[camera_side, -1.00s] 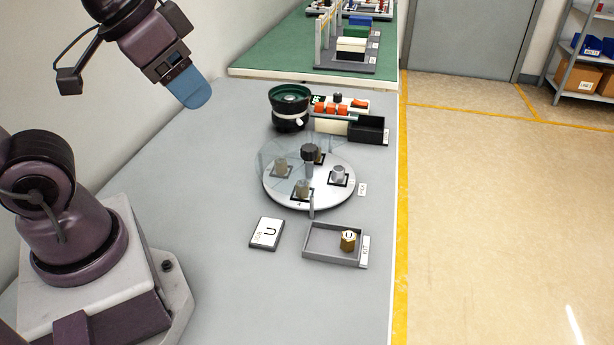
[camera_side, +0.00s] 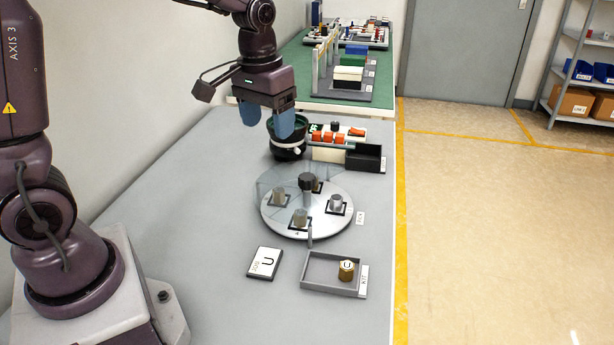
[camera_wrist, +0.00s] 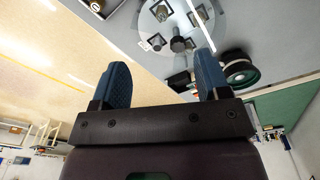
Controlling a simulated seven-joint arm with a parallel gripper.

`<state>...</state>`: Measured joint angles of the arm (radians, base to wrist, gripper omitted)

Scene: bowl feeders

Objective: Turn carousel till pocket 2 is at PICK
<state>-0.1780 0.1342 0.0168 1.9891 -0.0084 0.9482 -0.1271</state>
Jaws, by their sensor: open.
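The carousel (camera_side: 325,225) is a round light disc on the grey table, with a dark knob (camera_side: 307,181) standing at its middle. Several square pockets on it hold grey or tan parts, such as a silvery part (camera_side: 336,202) on the right. A clear cover (camera_side: 268,185) spans its left and back. A small label lies at its right edge, too small to read surely. My gripper (camera_side: 266,118) is open and empty, above and behind the carousel's left side. In the wrist view the disc (camera_wrist: 165,40) shows beyond the blue fingers (camera_wrist: 160,85).
A tray (camera_side: 318,287) with a brass hex part (camera_side: 346,270) and a card marked U (camera_side: 265,262) lie in front. Behind stand a dark green bowl feeder (camera_side: 288,148), a block with orange parts (camera_side: 328,138) and a black bin (camera_side: 366,158). The left table area is clear.

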